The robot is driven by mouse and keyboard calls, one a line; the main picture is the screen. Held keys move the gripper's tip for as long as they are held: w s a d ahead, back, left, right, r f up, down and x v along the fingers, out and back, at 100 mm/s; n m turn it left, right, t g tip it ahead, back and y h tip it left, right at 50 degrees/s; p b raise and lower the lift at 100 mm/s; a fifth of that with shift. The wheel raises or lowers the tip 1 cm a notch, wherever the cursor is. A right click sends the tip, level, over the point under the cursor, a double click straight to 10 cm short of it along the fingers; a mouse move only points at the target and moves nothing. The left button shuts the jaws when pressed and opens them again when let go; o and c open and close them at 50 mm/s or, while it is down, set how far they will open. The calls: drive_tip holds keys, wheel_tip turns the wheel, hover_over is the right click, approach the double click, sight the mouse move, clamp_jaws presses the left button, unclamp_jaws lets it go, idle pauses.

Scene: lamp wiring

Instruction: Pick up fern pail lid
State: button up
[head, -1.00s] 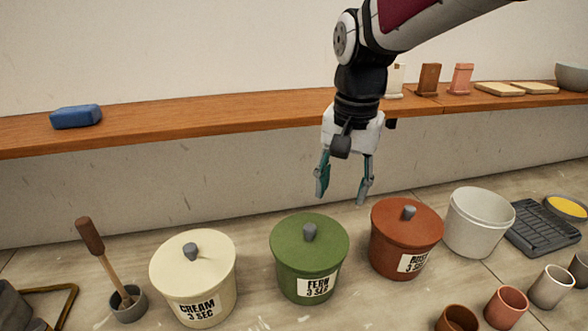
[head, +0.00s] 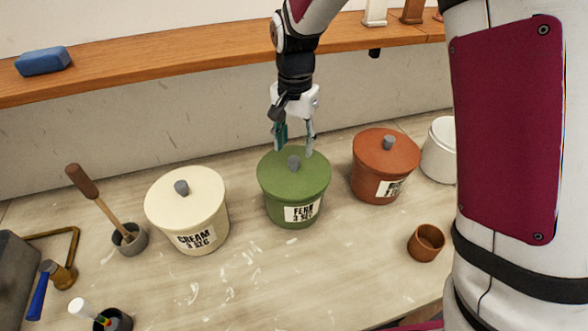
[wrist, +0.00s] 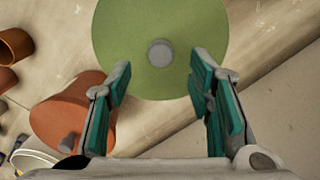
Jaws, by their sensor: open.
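The fern pail lid (head: 279,174) is a round green disc with a grey knob (head: 294,162). It sits on the green pail (head: 284,214), labelled FERN 3 SEC, on the worktop. My gripper (head: 295,150) is open and empty, pointing down at the far side of the lid. In the wrist view the lid (wrist: 125,40) lies beyond my gripper (wrist: 160,80), and the knob (wrist: 160,52) is centred between the two fingers but ahead of their tips. I cannot tell the exact height of the fingertips above the lid.
A cream pail (head: 187,225) stands to the left and a rust-red pail (head: 385,170) to the right, both lidded. A white pail (head: 440,150) is partly hidden by my arm. A brown cup (head: 426,243) stands in front. A wooden shelf (head: 180,72) runs behind.

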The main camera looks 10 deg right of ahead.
sight(294, 159)
drive_tip(key=shift+s+a+f+p, duration=0.15)
drive_tip(key=shift+f+p, duration=0.6)
drive_tip(key=shift+f, duration=1.9)
clamp_jaws()
